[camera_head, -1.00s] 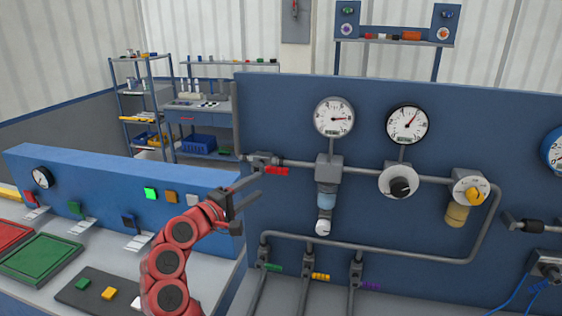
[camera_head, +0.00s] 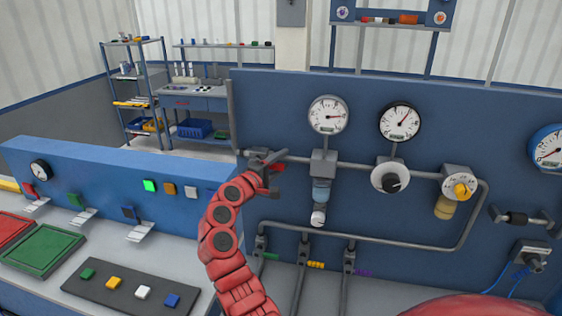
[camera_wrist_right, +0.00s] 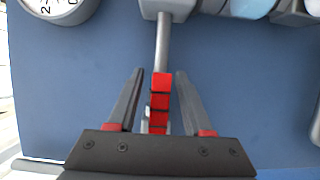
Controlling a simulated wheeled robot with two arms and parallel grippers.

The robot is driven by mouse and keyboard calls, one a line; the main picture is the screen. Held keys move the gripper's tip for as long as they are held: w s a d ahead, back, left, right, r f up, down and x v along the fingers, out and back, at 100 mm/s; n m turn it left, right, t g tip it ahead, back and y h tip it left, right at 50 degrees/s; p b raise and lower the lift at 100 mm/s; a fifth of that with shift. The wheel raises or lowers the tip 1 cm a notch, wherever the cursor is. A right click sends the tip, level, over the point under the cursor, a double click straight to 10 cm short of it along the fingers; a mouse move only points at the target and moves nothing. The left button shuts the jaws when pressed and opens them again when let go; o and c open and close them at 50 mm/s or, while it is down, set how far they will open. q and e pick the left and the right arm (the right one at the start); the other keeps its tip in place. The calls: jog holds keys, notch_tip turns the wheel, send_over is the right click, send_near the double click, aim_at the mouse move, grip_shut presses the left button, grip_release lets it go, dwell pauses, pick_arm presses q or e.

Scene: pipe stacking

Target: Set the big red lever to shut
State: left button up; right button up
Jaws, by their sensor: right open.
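The red lever (camera_head: 276,168) sits on the horizontal pipe at the left end of the blue panel, mostly hidden behind my right gripper (camera_head: 268,170) in the head view. In the right wrist view, the red lever (camera_wrist_right: 160,98) lies between the two fingers of my right gripper (camera_wrist_right: 158,76), in line with the grey pipe above it. The fingers are open, one on each side, with a gap visible on both sides. My left gripper is not in view.
The blue panel (camera_head: 420,245) stands close behind the gripper. It carries a gauge (camera_head: 328,115), a black knob (camera_head: 391,179), a yellow knob (camera_head: 461,190) and lower small valves with green, orange and purple handles. A blue console (camera_head: 110,170) stands at left.

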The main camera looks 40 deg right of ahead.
grip_shut()
dwell(1.3)
